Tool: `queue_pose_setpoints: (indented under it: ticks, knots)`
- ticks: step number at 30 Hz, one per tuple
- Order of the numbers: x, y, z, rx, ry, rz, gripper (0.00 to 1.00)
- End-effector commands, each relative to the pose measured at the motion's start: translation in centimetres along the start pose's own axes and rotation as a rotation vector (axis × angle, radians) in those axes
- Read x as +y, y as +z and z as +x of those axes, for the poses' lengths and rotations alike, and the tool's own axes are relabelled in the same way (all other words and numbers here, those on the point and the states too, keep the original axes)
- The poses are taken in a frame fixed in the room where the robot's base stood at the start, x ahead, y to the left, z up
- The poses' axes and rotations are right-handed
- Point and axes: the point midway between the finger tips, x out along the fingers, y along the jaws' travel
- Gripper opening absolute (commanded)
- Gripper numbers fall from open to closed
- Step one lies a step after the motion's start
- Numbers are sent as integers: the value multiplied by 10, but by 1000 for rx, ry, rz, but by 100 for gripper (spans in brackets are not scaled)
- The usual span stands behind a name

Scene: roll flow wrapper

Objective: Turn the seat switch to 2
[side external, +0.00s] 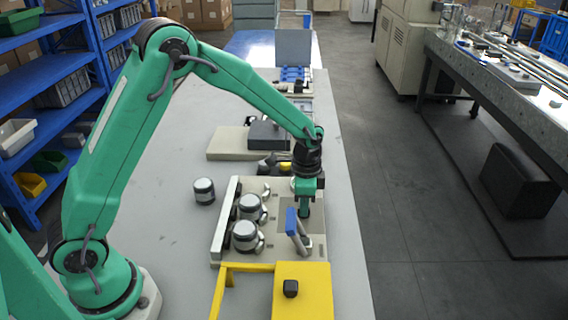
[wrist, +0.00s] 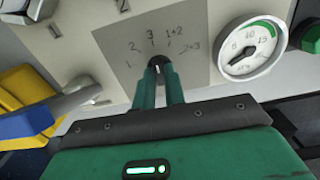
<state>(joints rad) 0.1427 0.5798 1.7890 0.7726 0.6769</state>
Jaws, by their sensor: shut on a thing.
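The seat switch (wrist: 158,61) is a small dark knob on a grey plate (wrist: 195,68) in the wrist view. Marks 1, 2, 3, 1+2 and 2+3 fan out above it. My gripper (wrist: 159,70) comes from below, with its two green fingers shut on the knob from either side. The fingers cover much of the knob; its visible top points roughly toward the 3, though its exact setting is hard to tell. In the side view my gripper (side external: 304,211) reaches down to the beige panel, and the knob is hidden.
A round gauge (wrist: 249,48) sits right of the switch plate. A blue-handled lever (side external: 291,222) stands close to my gripper. Silver-topped round parts (side external: 247,236) are on the panel's left. A yellow box (side external: 312,289) is in front; a loose silver-topped cylinder (side external: 204,191) stands left.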

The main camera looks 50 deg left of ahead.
Motion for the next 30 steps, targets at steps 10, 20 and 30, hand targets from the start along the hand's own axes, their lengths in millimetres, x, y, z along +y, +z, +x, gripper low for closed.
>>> queue_pose_setpoints:
  ticks: [10,20,30]
  knots:
    - [0,0,-1,-1,0,-328,0]
    - [0,0,-1,-1,0,-561,0]
    - [0,0,-1,-1,0,-645,0]
